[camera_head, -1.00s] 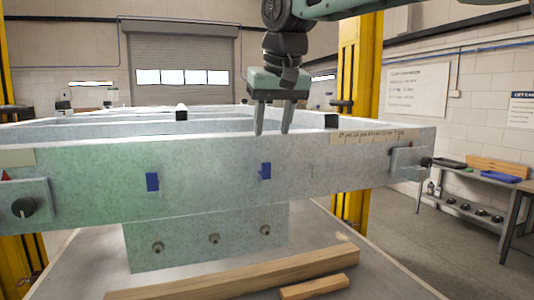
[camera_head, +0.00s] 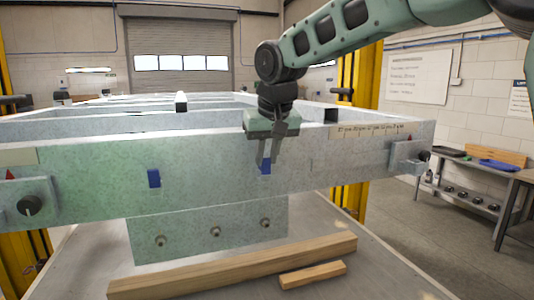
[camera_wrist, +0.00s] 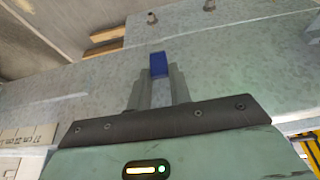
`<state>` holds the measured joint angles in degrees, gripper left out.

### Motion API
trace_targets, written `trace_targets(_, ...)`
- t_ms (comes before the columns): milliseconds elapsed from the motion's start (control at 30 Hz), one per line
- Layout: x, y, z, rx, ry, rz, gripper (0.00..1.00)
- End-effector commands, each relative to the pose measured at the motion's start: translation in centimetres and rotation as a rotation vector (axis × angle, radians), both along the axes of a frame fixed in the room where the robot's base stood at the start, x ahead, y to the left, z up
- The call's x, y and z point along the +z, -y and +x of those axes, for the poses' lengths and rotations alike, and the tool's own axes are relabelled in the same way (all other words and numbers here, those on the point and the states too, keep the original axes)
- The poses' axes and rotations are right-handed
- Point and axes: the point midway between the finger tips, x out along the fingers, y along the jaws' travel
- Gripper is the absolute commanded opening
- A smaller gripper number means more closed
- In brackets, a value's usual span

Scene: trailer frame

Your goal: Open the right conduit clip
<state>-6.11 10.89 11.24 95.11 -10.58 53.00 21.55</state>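Two small blue conduit clips sit on the near face of the grey-green trailer beam (camera_head: 205,178). The left clip (camera_head: 153,178) stands clear. The right clip (camera_head: 265,168) is partly hidden behind my fingers. My gripper (camera_head: 266,160) is in front of the beam, pointing down at the right clip. In the wrist view, the blue right clip (camera_wrist: 158,62) shows between the tips of my gripper (camera_wrist: 159,72). The fingers are close together, one on each side of it, and appear closed on it. Whether the clip is open is too small to tell.
A knob bracket (camera_head: 30,204) is at the beam's left end and another (camera_head: 409,158) at its right. A bolted plate (camera_head: 190,242) hangs below. Wooden bars (camera_head: 235,266) lie on the surface under it. A shelf bench (camera_head: 470,185) stands at right.

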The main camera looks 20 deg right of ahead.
Motion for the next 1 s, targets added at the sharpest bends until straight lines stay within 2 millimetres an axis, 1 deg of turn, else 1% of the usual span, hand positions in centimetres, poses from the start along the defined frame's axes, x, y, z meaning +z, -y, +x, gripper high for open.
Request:
trace_targets(267,0.0,0.0,0.0,0.0,0.005,0.0,0.0)
trace_targets(467,-0.4,0.0,-0.2,0.0,0.043,0.0,0.0)
trace_targets(667,-0.9,0.0,-0.7,0.001,0.128,0.001,0.0)
trace_targets(1000,-1.4,0.0,-1.7,0.001,0.327,0.001,0.0)
